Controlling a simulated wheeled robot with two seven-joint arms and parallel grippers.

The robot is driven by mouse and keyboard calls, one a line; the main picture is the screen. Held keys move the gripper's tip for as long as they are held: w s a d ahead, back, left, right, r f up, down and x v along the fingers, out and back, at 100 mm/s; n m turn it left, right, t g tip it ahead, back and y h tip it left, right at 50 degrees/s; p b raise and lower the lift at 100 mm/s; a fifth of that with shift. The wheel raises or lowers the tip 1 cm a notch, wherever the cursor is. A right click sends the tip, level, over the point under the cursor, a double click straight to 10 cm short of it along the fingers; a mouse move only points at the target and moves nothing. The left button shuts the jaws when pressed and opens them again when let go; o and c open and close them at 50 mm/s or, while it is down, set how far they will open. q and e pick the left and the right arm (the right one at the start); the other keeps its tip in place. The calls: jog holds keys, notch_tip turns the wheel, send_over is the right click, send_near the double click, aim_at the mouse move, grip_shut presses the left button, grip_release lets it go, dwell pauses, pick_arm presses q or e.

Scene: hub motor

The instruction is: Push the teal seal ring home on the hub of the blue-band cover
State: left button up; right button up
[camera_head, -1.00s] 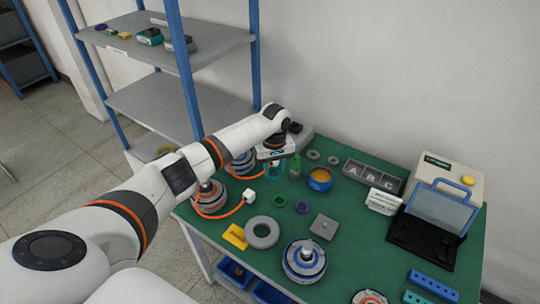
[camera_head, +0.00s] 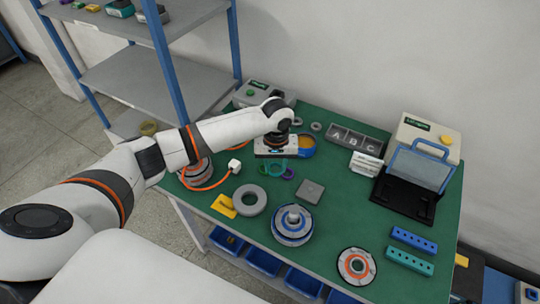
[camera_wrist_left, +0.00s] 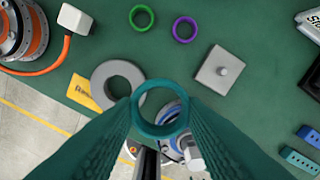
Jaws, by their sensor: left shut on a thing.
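My left gripper (camera_head: 274,152) is shut on the teal seal ring (camera_head: 277,169) and holds it above the green table. The left wrist view shows the ring (camera_wrist_left: 137,106) gripped between the two teal fingers. The blue-band cover (camera_head: 292,234), with a pale hub standing up in its middle, sits on the table nearer the front, apart from the ring. In the left wrist view the ring and fingers partly hide the cover (camera_wrist_left: 172,146). My right gripper is not in view.
A purple ring (camera_wrist_left: 184,19) and a green ring (camera_wrist_left: 142,7) lie on the table. A grey ring (camera_head: 241,200), a square plate (camera_head: 311,191) and an orange-band disc (camera_head: 372,269) surround the blue-band cover. A black-based stand (camera_head: 405,199) is at right.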

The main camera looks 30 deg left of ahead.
aim_at(295, 212)
pick_arm(q)
jog(key=s+d+m+b, duration=0.1)
jog(key=s+d, duration=0.1)
jog(key=d, duration=0.1)
jog(key=s+d+m+b, duration=0.1)
jog(key=s+d+m, duration=0.1)
jog(key=s+d, duration=0.1)
jog(key=s+d+f+m+b, duration=0.1)
jog(key=s+d+b, duration=0.1)
jog(key=d, duration=0.2)
jog(key=shift+s, duration=0.15)
jog(key=shift+a+f, duration=0.1)
jog(key=shift+f, duration=0.85)
jog(key=shift+f, duration=0.1)
jog(key=shift+f+b, duration=0.45)
jog(key=shift+f, duration=0.65)
jog(key=shift+f, duration=0.15)
jog(key=shift+f, duration=0.8)
jog(key=shift+s+f, duration=0.1)
jog(key=shift+f, duration=0.05)
